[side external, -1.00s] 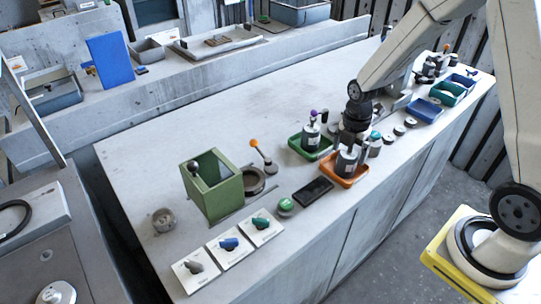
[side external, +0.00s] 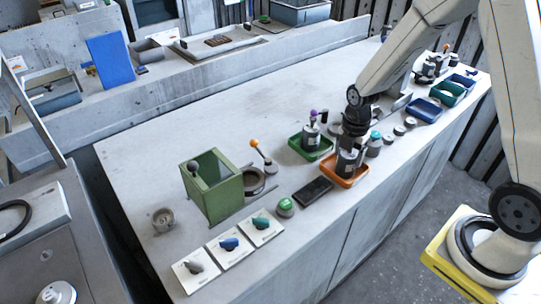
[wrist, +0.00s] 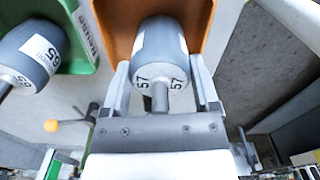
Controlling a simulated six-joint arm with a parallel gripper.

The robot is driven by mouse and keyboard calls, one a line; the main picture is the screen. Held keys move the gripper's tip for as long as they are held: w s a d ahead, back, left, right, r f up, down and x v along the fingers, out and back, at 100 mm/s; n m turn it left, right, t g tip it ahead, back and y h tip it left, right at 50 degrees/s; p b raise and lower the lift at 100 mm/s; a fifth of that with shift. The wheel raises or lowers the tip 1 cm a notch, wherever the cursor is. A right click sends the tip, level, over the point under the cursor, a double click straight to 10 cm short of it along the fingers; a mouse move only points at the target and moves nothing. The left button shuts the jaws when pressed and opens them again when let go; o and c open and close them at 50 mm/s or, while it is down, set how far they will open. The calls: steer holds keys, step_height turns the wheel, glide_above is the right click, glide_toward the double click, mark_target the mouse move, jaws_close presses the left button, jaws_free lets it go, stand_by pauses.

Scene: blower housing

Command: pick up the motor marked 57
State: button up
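The motor marked 57 (wrist: 160,55) is a grey cylinder with a white label and a thin shaft, seen close up in the wrist view. It sits in the orange tray (wrist: 206,22), and in the side view the motor (side external: 346,166) stands upright there. My gripper (wrist: 160,75) is directly over it, with one finger on each side of the motor. The fingers are spread, and slim gaps seem to show beside the motor; contact is not clear. In the side view my gripper (side external: 352,142) hides the motor's top.
A motor marked 65 (wrist: 32,55) stands in the green tray (side external: 318,156) to the left. A dark flat device (side external: 314,190) and a green button (side external: 285,206) lie nearby. Small round parts and a blue tray (side external: 423,110) stand to the right. The table's back middle is clear.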

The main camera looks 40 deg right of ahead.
jaws_close()
steer(key=shift+r, duration=0.15)
steer(key=shift+r, duration=0.75)
steer(key=s+a+r, duration=0.2)
steer(key=s+r, duration=0.9)
steer(key=s, duration=0.2)
steer(key=shift+s+r, duration=0.15)
steer(key=shift+s, duration=0.2)
steer(key=shift+a, duration=0.1)
